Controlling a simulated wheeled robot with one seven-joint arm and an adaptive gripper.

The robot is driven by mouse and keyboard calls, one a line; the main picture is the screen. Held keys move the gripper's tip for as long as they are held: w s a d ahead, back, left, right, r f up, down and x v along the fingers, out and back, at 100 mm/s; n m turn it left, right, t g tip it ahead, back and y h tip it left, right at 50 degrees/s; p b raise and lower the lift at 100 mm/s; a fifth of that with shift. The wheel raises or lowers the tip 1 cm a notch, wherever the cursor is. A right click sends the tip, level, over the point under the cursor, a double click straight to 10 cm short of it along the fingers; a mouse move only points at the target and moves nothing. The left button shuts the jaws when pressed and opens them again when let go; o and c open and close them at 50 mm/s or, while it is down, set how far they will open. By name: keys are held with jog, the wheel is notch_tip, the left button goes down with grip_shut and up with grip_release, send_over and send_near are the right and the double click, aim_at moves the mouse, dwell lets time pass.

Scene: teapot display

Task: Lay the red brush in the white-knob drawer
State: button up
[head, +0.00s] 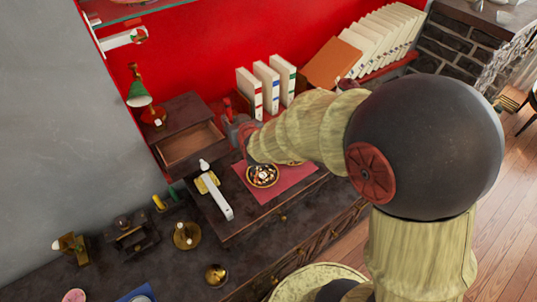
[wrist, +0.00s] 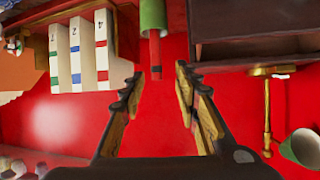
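The red brush (wrist: 155,52) stands in a green cup (wrist: 153,14), both upside down in the wrist view. A red upright piece beside my gripper in the head view (head: 227,105) looks like the brush. My gripper (wrist: 159,76) is open and empty, its fingertips on either side of the brush's free end with gaps showing. In the head view my gripper (head: 235,126) is partly hidden by my arm. The white-knob drawer (head: 190,147) is pulled out of a small dark cabinet (head: 183,112) and looks empty. Its white knob (head: 204,165) faces the front.
White binders (head: 267,85) stand behind my gripper. A green-shaded lamp (head: 138,95) stands by the cabinet. A red mat (head: 290,183) with an ornate dish (head: 262,175) lies in front.

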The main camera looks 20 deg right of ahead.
jog(key=s+r+g, duration=0.2)
jog(key=s+r, duration=0.1)
jog(key=s, duration=0.8)
jog(key=s+d+r+g, duration=0.1)
jog(key=s+r+g, duration=0.1)
jog(key=s, duration=0.9)
jog(key=s+r+g, duration=0.3)
jog(key=s+r, duration=0.1)
jog(key=s, duration=0.7)
jog(key=shift+s+d+r+n, duration=0.15)
jog(key=shift+s+r+n, duration=0.1)
jog(key=shift+r+n, duration=0.1)
jog(key=shift+o, duration=0.4)
jog(key=shift+w, duration=0.1)
